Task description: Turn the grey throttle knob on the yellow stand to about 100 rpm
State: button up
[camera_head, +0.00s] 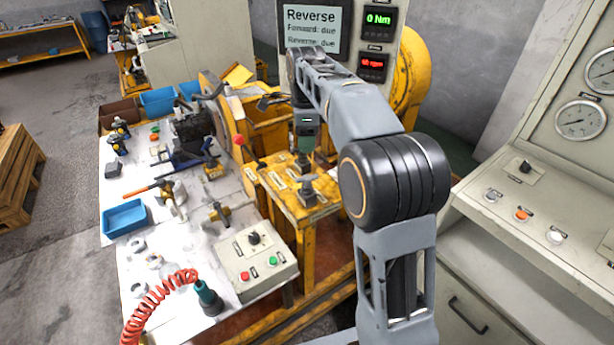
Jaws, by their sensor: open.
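The yellow stand (311,237) is right of the middle of the workbench. A grey knob (308,190) with a cross-bar top stands upright on its near part. My gripper (303,160) points down over the stand's far part, just behind this knob and apart from it. The gripper is open. A grey fitting shows at its fingertips, and I cannot tell whether they touch it or which control is the throttle. The red readout (372,65) on the panel shows rpm, with its digits too small to read surely. The green readout (379,19) shows 0 Nm.
A screen (313,28) reads "Reverse", with forward and reverse both due. A control box (255,262) with a black knob and red and green buttons is at the front. A red-balled lever (239,141) rises left of the stand. A gauge console (540,200) stands right.

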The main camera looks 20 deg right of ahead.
aim_at(306, 176)
notch_tip(306, 176, down, 13)
jog(key=shift+f+b, duration=0.1)
jog(key=shift+b, duration=0.25)
dwell(0.3)
